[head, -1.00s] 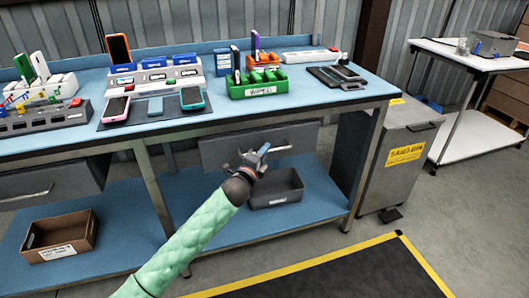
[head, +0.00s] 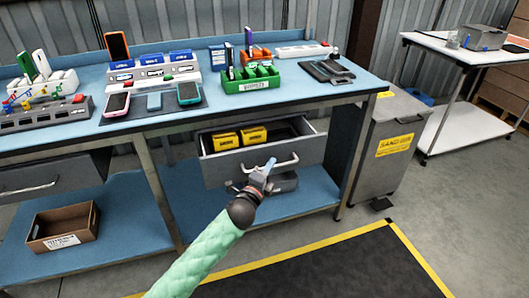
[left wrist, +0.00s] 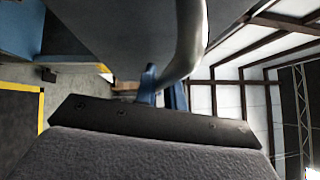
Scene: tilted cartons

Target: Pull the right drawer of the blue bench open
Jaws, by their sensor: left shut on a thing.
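The right drawer (head: 225,165) of the blue bench (head: 130,135) stands partly open in the head view, and its inside shows two yellow boxes (head: 240,137). Its front carries a pale bar handle (head: 286,162). My left gripper (head: 268,168) is at the left part of this handle, shut on it. In the left wrist view the handle (left wrist: 190,45) runs close up between the blue fingers (left wrist: 160,88), with the grey drawer front beside it. My right gripper is in neither view.
The left drawer (head: 30,183) is shut. A cardboard box (head: 62,228) is on the shelf at left. A grey sand bin (head: 390,150) stands right of the bench. The floor in front is clear.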

